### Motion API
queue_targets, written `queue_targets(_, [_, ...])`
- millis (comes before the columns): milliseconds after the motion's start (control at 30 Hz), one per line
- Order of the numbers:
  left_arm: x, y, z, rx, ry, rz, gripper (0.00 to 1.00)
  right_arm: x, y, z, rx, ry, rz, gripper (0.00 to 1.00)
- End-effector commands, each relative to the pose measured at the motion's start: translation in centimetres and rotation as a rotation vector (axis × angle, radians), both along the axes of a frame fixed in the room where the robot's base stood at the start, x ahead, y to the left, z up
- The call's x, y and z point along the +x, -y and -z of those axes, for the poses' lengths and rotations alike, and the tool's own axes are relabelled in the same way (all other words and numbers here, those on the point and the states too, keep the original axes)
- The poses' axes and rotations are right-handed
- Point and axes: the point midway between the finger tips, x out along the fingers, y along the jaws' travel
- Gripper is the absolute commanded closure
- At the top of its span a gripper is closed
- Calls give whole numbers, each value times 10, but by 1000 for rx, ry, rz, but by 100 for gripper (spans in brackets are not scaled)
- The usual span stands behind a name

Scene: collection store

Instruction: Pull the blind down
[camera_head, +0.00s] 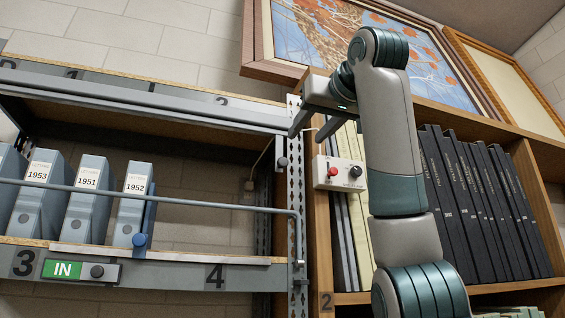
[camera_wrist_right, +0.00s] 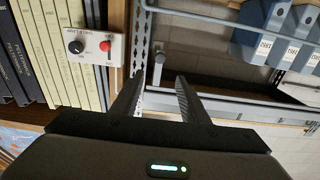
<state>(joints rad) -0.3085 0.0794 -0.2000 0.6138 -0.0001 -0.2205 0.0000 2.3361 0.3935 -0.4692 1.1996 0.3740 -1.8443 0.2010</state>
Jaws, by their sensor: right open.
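No spread-out blind shows in the head view. A long grey rail (camera_head: 150,101) runs along the top of the open shelf bay; it may be the raised blind's edge, but I cannot tell for certain. My right gripper (camera_head: 311,130) is open and empty, just right of the rail's right end, by the perforated post (camera_head: 297,190). In the right wrist view its two fingers (camera_wrist_right: 170,75) stand apart with nothing between them; a grey rail (camera_wrist_right: 235,108) lies beyond and to the right. I cannot tell whether a finger touches the post. My left gripper is not in view.
A white control box (camera_head: 340,174) with a red button and black knob sits just below my right gripper. A thin rail (camera_head: 200,204) crosses before grey-blue file boxes (camera_head: 85,205). Dark books (camera_head: 480,205) fill the wooden shelf at right; a framed picture (camera_head: 265,45) is above.

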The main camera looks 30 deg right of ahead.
Motion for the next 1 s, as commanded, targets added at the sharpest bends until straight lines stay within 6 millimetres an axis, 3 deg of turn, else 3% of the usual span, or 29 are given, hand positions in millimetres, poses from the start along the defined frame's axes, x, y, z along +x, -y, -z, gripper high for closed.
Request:
queue_targets(267, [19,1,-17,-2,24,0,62,26,7,-3,-1,-2,1,59])
queue_targets(1000, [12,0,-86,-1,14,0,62,148,35,-3,0,-4,0,59])
